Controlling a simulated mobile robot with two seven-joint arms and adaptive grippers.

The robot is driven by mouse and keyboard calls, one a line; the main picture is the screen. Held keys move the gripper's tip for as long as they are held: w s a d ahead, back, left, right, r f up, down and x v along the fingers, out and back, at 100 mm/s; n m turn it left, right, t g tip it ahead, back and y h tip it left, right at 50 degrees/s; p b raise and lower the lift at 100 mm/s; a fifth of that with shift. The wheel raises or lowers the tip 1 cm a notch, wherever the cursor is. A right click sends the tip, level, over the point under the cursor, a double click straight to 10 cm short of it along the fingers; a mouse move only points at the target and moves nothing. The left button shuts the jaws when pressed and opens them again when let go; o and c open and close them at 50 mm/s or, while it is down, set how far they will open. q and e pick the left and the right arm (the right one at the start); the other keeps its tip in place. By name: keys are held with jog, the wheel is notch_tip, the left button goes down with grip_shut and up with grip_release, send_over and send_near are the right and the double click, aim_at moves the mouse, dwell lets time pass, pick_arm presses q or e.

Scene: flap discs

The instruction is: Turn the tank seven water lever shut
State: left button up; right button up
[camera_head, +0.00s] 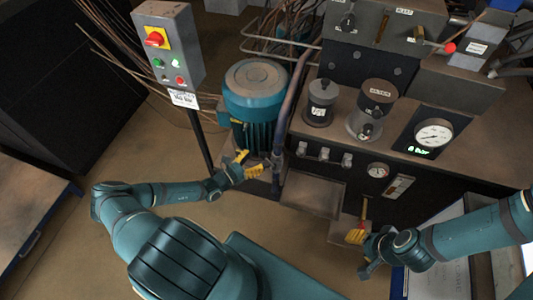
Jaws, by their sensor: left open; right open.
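No label for tank seven is readable, so I cannot tell which lever is the water lever. On the machine's upper block are a black handle (347,22) and a lever with a red knob (449,48). A small red upright part (364,208) stands at the machine's lower front. My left gripper (249,164) is open and empty, in front of the blue motor's base and apart from the levers. My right gripper (356,236) is open, with yellow fingertips close below the red part; I cannot tell whether they touch it.
A grey control box (170,45) with a red knob on a yellow plate stands on a post at left. The blue motor (254,95) is beside the machine. Two dark cylinders (320,100) (372,105) and a round gauge (433,135) sit on the machine. Open floor lies at left.

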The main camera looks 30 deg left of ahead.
aim_at(262, 156)
pick_arm(q)
jog(key=x, duration=0.6)
jog(key=shift+b, duration=0.35)
grip_shut()
jog(key=shift+f, duration=0.1)
